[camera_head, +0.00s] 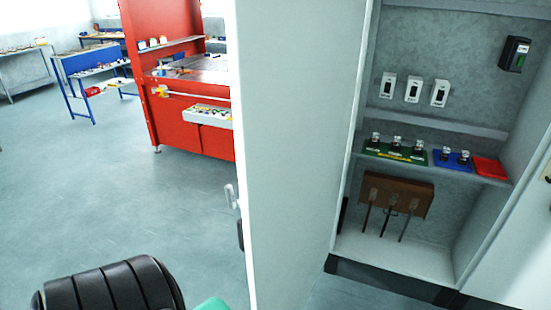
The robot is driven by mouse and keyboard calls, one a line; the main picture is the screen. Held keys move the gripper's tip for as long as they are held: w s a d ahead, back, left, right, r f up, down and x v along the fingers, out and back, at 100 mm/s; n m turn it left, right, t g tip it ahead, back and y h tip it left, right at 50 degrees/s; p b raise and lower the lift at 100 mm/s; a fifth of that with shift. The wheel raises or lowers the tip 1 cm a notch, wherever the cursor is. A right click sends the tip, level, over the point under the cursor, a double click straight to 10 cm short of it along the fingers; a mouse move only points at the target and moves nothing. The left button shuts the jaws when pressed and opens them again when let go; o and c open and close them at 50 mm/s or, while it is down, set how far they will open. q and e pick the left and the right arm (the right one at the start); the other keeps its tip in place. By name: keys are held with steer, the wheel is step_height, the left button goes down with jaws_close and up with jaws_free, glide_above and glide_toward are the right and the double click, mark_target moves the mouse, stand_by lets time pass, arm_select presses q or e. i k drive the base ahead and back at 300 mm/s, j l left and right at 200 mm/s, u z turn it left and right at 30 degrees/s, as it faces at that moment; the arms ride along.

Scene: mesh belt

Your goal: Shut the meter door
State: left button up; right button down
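The meter door is the tall pale panel (290,130) in the middle of the head view. It stands open, swung out towards me from the left side of the white meter cabinet (400,258). A small light handle (231,196) sticks out at the door's left edge, with a dark piece just below it. The cabinet's inside is exposed to the right of the door. The top and bottom of the door run out of the picture. Neither of my grippers shows in this view.
Inside the cabinet are white switches (412,88), a shelf with green, blue and red blocks (400,150), and a brown board (395,195) below. A red workbench (200,130) and a blue-legged table (92,70) stand further back. Open floor (90,190) lies left of the door.

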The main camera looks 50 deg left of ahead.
mark_target(293, 64)
steer(key=j, duration=0.65)
steer(key=k+j, duration=0.15)
steer(key=j, duration=0.45)
steer(key=j+z, duration=0.1)
steer(key=j, duration=0.55)
steer(key=k+j, duration=0.15)
steer(key=j, duration=0.45)
steer(key=i+j, duration=0.55)
